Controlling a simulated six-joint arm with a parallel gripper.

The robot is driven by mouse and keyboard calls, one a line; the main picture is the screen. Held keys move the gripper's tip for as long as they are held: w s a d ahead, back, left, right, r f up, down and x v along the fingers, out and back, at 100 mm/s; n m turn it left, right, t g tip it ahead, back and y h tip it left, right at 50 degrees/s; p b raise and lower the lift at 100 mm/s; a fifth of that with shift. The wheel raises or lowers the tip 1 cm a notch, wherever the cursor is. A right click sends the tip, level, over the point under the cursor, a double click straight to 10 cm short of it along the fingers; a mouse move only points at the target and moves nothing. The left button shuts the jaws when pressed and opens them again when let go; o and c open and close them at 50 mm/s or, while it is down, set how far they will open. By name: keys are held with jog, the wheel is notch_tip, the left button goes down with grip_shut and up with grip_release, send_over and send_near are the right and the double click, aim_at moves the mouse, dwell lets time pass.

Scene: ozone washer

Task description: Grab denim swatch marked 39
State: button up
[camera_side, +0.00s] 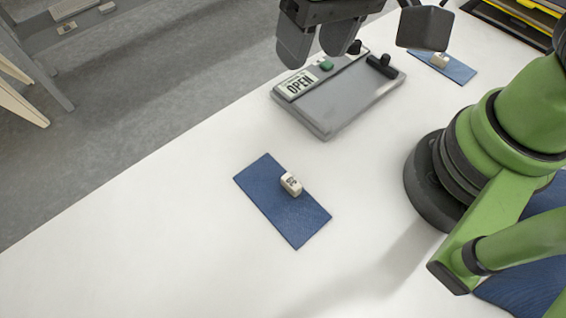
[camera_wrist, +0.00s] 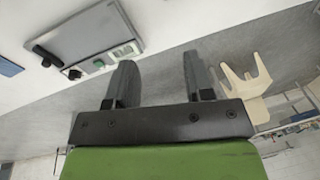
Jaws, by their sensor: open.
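A blue denim swatch (camera_side: 285,215) lies flat on the white table in the middle of the side view, with a small pale marked block (camera_side: 291,184) on it. A second blue swatch (camera_side: 458,72) with a pale block (camera_side: 440,60) lies at the upper right. I cannot read the marks on either block. My gripper (camera_side: 318,45) is open and empty at the top of the side view, above the level of the table and apart from both swatches. Its two fingers (camera_wrist: 160,80) also show spread in the wrist view. Part of a blue swatch (camera_wrist: 9,66) shows at that view's left edge.
A grey washer tray (camera_side: 345,108) with an "OPEN" label (camera_side: 298,84) and a green button (camera_side: 326,65) stands between the two swatches. More blue cloth (camera_side: 530,265) lies partly hidden by my arm at lower right. The table's lower left is clear.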

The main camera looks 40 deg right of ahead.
jog(key=n+g+h, duration=0.1)
jog(key=g+h, duration=0.1)
send_over(292, 182)
notch_tip(292, 182, down, 9)
jog(key=f, duration=0.4)
jog(key=shift+a+f, duration=0.2)
jog(key=shift+a, duration=0.05)
jog(key=shift+d+f, duration=0.15)
jog(key=shift+f, duration=1.35)
jog(key=shift+d+f, duration=0.1)
jog(key=shift+f, duration=1.4)
jog(key=shift+c, duration=0.5)
grip_shut()
